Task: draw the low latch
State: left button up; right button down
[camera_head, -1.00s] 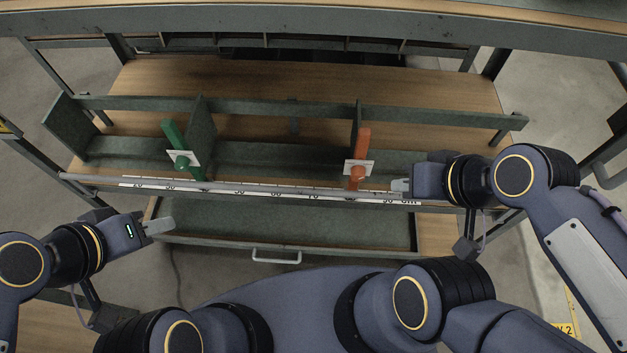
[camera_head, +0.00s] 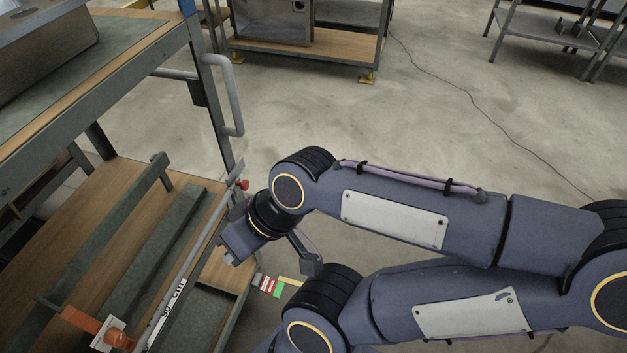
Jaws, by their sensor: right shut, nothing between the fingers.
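An orange latch handle (camera_head: 82,320) sits at the lower left of the head view, with a white plate (camera_head: 108,335) and a round orange knob beside it. It is partly cut off by the bottom edge. The green latch is out of view. My right gripper (camera_head: 232,258) is shut and empty beside the end of the grey rail with the ruler (camera_head: 166,316), up and to the right of the orange latch and apart from it. My left gripper is not in view.
The rack's wooden shelf (camera_head: 75,225) carries green dividers. A grey post with a handle (camera_head: 236,95) and a small red knob (camera_head: 243,184) stand near my right gripper. Another bench (camera_head: 335,48) is at the back.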

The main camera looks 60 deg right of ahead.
aim_at(244, 185)
jog(key=z, duration=1.5)
jog(key=u, duration=2.45)
jog(key=z, duration=2.45)
jog(key=i+l+u, duration=0.1)
jog(key=i+l, duration=0.2)
jog(key=l, duration=0.15)
jog(key=i+l+u, duration=0.1)
jog(key=i+l, duration=0.25)
jog(key=l, duration=0.15)
